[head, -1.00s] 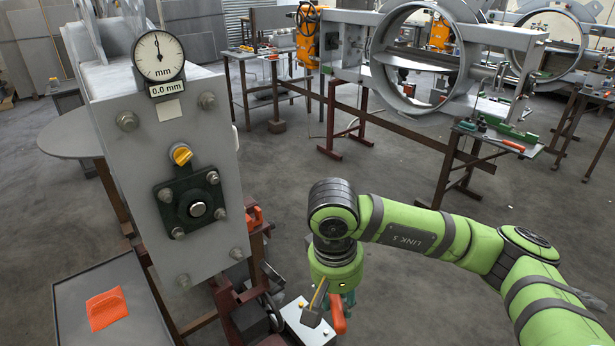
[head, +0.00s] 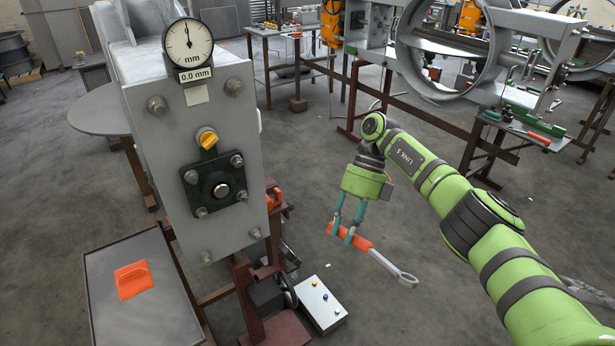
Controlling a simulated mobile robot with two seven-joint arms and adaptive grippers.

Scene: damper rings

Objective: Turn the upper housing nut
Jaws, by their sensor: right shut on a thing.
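The grey housing (head: 230,130) stands at left centre, with several nuts on its front face. A yellow-capped nut or knob (head: 207,138) sits above a dark green square flange (head: 200,182) with a round centre. Two corner nuts sit high on the face, at upper left (head: 157,105) and upper right (head: 234,87). My right gripper (head: 344,233) points down, right of the housing and apart from it. It is shut on the orange handle of a wrench (head: 385,263), whose metal ring end points to the lower right. My left gripper is not in view.
A dial gauge (head: 188,43) on the housing top reads 0.0 mm. A grey side table (head: 170,300) holds an orange piece (head: 133,280). Open floor lies between housing and right arm.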

